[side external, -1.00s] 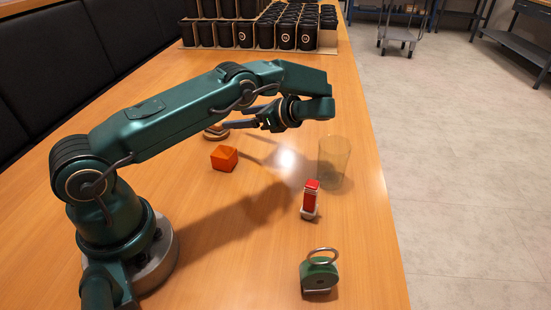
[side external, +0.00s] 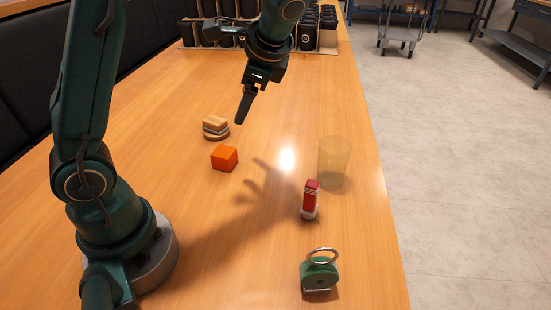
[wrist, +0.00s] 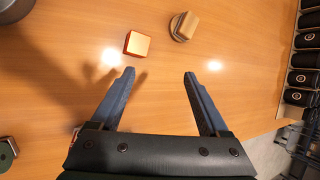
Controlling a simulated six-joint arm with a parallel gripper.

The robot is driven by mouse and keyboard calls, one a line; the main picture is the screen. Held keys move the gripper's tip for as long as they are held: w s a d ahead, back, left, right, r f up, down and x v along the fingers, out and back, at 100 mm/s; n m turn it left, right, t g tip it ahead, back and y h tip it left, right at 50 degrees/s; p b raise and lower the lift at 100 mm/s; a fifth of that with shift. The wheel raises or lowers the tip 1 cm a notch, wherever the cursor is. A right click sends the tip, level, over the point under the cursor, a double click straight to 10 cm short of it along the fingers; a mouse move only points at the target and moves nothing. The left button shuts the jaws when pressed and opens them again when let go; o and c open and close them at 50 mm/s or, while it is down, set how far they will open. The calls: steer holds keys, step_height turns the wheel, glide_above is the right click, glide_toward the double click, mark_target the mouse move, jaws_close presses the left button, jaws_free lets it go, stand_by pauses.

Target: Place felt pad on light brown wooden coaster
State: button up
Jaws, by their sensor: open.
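A small stack stands on the table, left of centre in the side view. Its top is a tan, squarish piece (side external: 215,121), also in the wrist view (wrist: 184,25). Below it is a rounded brown base (side external: 214,134). I take these for the felt pad and the wooden coaster, but the layers are too small to tell apart surely. The top piece looks slightly turned on the base. My gripper (side external: 243,116) is up and to the right of the stack, pointing down, apart from it. In the wrist view its fingers (wrist: 159,73) are spread with nothing between them.
An orange block (side external: 224,158) sits just in front of the stack. A clear amber glass (side external: 334,162), a red-topped item (side external: 310,201) and a green ringed object (side external: 319,272) stand to the right. Black cups (side external: 245,38) fill the back. The table's centre is clear.

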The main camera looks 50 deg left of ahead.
steer(key=s+d+n+t+h, duration=0.5)
steer(key=s+d+n, duration=0.3)
steer(key=s+d, duration=0.3)
steer(key=shift+s+r+t+h, duration=0.25)
steer(key=shift+s+t+h, duration=0.15)
steer(key=shift+s+h, duration=0.25)
